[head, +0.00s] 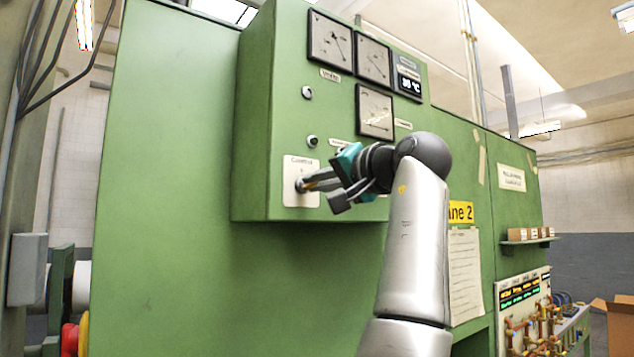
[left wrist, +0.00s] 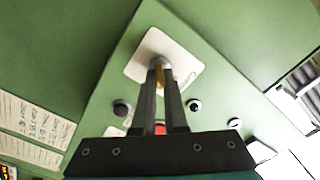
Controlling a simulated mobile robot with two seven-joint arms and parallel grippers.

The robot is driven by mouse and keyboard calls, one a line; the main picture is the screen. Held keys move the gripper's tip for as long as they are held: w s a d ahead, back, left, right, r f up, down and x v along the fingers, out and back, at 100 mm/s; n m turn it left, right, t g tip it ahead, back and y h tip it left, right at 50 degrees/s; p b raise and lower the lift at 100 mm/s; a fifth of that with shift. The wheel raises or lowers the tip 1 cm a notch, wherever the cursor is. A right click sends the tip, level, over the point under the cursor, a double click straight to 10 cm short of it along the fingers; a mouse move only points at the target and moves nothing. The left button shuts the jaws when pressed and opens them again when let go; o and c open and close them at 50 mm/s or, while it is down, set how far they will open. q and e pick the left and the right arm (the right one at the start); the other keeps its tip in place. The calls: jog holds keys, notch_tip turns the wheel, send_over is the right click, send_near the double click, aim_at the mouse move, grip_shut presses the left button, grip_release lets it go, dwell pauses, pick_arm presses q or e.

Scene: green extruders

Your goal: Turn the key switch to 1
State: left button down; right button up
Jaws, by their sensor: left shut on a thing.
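The key switch (head: 299,186) sits on a white label plate (head: 290,198) low on the front of the green control box. In the left wrist view the plate (left wrist: 186,62) is straight ahead, with the round metal switch (left wrist: 155,62) on it. My left gripper (head: 316,184) is at the switch. Its two fingers (left wrist: 162,82) are shut on the yellowish key (left wrist: 160,75), which shows as a thin strip between the fingertips. The fingers hide most of the key, and I cannot read which mark it points to. My right gripper is out of view.
The green box (head: 262,120) carries dial gauges (head: 330,42), a temperature display (head: 409,80) and two round knobs (head: 307,92). A yellow sign (head: 460,212) and a paper sheet (head: 464,275) are right of my arm. A shelf with small boxes (head: 528,234) is farther right.

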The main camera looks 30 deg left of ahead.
pick_arm(q)
jog(key=shift+m, duration=1)
jog(key=c, duration=1)
grip_release()
jog(key=shift+o, duration=0.2)
jog(key=shift+d, duration=0.15)
jog(key=b+v, duration=0.3)
jog(key=v, duration=1.2)
jog(key=shift+b, duration=0.4)
